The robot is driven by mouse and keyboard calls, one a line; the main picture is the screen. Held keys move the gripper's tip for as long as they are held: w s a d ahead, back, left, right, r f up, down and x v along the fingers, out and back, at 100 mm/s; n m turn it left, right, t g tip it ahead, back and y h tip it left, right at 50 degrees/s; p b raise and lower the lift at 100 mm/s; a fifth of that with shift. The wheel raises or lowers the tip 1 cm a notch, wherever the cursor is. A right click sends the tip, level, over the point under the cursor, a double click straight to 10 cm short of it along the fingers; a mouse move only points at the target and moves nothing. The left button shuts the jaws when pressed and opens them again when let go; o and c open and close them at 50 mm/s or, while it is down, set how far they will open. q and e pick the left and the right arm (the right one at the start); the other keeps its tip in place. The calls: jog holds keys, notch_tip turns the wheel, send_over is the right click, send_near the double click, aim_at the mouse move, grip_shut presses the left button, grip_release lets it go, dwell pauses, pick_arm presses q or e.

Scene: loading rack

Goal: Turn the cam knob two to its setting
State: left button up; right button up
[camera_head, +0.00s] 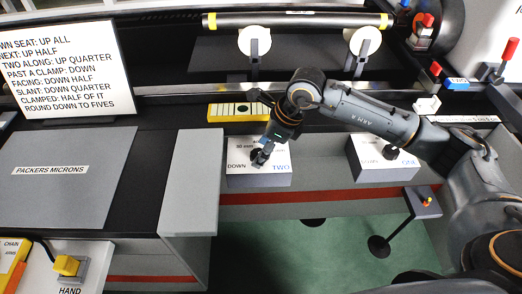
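The cam knob two (254,156) is a small dark knob on top of a white box (258,181). The box is marked DOWN at its left and TWO in blue at its right. My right gripper (263,153) comes down from above right, with its fingertips at the knob. The fingers hide part of the knob and of the dial marks. I cannot tell whether they are closed on it. My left gripper is not in view.
A similar box marked ONE (383,160) stands to the right. A white sign (65,70) with setting rules stands at upper left. A grey panel marked PACKERS MICRONS (65,190) lies left.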

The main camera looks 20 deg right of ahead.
jog(key=v, duration=1)
jog(key=shift+r, duration=0.3)
